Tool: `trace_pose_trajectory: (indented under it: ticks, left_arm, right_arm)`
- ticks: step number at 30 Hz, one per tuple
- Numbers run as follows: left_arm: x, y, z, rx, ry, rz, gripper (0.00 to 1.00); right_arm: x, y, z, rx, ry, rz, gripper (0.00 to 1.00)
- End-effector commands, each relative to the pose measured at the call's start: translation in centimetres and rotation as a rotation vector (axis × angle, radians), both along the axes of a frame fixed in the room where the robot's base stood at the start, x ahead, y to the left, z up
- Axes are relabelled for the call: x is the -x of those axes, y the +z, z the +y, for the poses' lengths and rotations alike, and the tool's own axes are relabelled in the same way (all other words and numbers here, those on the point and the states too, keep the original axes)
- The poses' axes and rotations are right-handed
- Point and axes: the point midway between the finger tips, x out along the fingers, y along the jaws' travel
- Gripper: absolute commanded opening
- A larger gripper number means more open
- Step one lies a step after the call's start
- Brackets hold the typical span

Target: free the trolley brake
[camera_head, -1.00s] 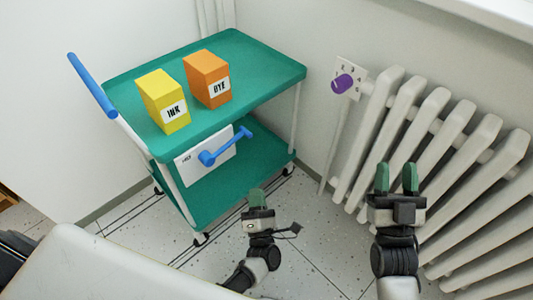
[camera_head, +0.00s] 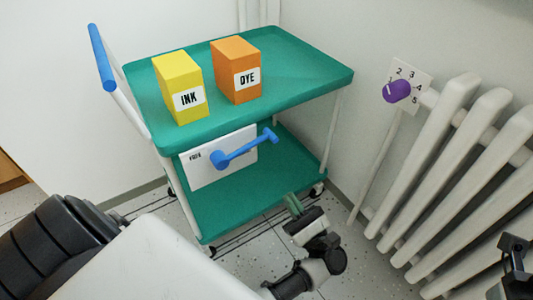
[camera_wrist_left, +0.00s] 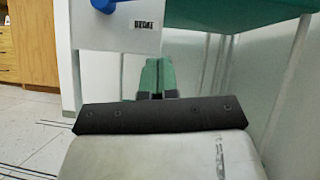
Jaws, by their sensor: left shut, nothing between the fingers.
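The green two-shelf trolley (camera_head: 300,68) stands by the wall with a blue push handle (camera_head: 101,58) at its left. A white plate (camera_head: 204,177) below its top shelf carries a blue brake lever (camera_head: 243,148), which slants up to the right. The plate's small label seems to read FREE. My left gripper (camera_head: 293,204) is shut and empty, in front of and below the lever, apart from it. In the left wrist view its green fingers (camera_wrist_left: 156,76) are together below the plate (camera_wrist_left: 120,38), where part of the blue lever (camera_wrist_left: 103,5) shows. My right gripper (camera_head: 514,262) is cut off at the right edge; its fingers are hidden.
A yellow INK box (camera_head: 180,88) and an orange DYE box (camera_head: 236,70) stand on the top shelf. A purple radiator knob (camera_head: 397,91) and a white radiator (camera_head: 450,165) are at the right. Bare floor (camera_head: 350,255) lies in front.

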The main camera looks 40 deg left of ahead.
Motion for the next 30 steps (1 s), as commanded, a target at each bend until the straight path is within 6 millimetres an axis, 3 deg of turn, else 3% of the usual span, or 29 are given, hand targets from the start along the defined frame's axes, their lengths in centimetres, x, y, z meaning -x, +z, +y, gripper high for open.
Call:
trace_pose_trajectory:
  ticks: [7,18,24,30]
  left_arm:
    - [-0.6,1.6,2.3,-0.003,0.002,-0.002,0.0]
    - [-2.3,5.8,8.4,-0.003,0.001,-0.003,0.0]
    - [-2.0,8.5,8.8,-0.001,-0.001,0.0,0.0]
    - [-1.9,9.3,9.0,-0.001,0.0,0.002,0.0]
  right_arm:
    - [0.0,0.0,0.0,0.0,0.0,0.006,0.43]
    - [0.0,-0.2,0.0,-0.001,0.0,0.008,0.43]
    - [-0.1,-0.2,0.0,0.0,0.001,0.007,0.43]
    - [-0.1,-0.1,0.0,0.0,0.001,0.007,0.43]
